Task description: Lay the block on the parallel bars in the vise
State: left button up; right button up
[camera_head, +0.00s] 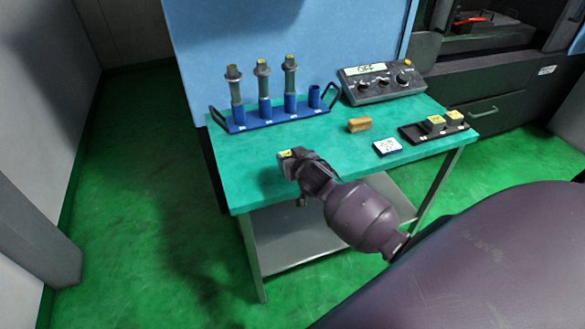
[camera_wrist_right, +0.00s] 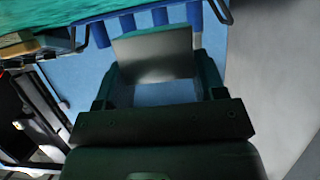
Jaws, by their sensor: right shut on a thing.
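My right gripper (camera_head: 297,161) is above the front left part of the teal table, shut on a small block (camera_head: 284,154) with a yellowish mark on top. In the right wrist view the block (camera_wrist_right: 152,55) shows as a plain grey metal piece between the two fingers of the gripper (camera_wrist_right: 158,84). I cannot make out the vise or the parallel bars; the machine opening (camera_head: 480,28) at the top right is cut by the frame edge. My left gripper is not in view.
The teal table (camera_head: 250,165) carries a blue rack (camera_head: 232,126) with several sockets and three tool holders, a grey control box (camera_head: 381,83), a tan piece (camera_head: 359,125), a white label card (camera_head: 387,147) and a black tray (camera_head: 410,134) with two yellow-topped blocks.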

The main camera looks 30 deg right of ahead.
jog(key=shift+f, duration=1.9)
jog(key=shift+f+b, duration=0.15)
jog(key=shift+b, duration=0.2)
jog(key=o, duration=1.1)
